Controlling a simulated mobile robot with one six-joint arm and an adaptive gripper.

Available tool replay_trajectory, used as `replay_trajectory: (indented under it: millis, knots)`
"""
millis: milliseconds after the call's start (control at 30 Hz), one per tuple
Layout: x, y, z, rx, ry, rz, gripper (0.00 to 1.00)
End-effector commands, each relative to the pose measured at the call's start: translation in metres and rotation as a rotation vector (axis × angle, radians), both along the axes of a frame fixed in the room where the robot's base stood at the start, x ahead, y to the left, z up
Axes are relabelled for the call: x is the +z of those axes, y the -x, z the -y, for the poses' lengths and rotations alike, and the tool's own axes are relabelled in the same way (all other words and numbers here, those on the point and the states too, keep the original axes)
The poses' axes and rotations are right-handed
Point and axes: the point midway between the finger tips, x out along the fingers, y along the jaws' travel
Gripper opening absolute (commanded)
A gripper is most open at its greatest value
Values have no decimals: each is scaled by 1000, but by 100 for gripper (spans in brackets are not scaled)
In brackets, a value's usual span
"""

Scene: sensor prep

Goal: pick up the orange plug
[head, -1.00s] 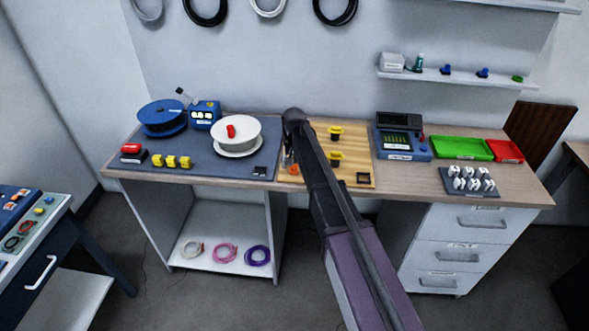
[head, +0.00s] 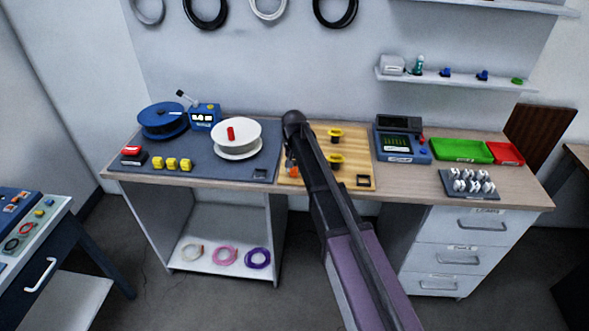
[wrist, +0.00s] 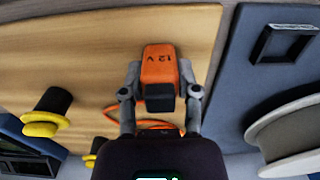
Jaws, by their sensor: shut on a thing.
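The orange plug (wrist: 160,62), marked "12 V" with a dark end, sits between the two fingers of my gripper (wrist: 160,80) in the wrist view. The fingers are shut on its sides. An orange cable (wrist: 150,125) curls behind it, partly hidden by the gripper. In the head view the plug shows as a small orange patch (head: 293,171) at the left side of the wooden board, mostly hidden by my arm. I cannot tell whether it touches the board or is just above it.
Yellow-and-black parts (head: 335,158) stand on the wooden board (head: 355,150) right of my arm. A white spool (head: 237,137) stands on the dark mat at left, near a small black square frame (wrist: 283,43). A blue meter device (head: 402,140) stands at right.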

Motion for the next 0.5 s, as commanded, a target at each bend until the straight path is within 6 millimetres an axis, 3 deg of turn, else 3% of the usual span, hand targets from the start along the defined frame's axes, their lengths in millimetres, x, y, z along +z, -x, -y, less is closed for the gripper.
replay_trajectory:
  millis: [500]
  knots:
    - [18,0,0,0,0,0,0]
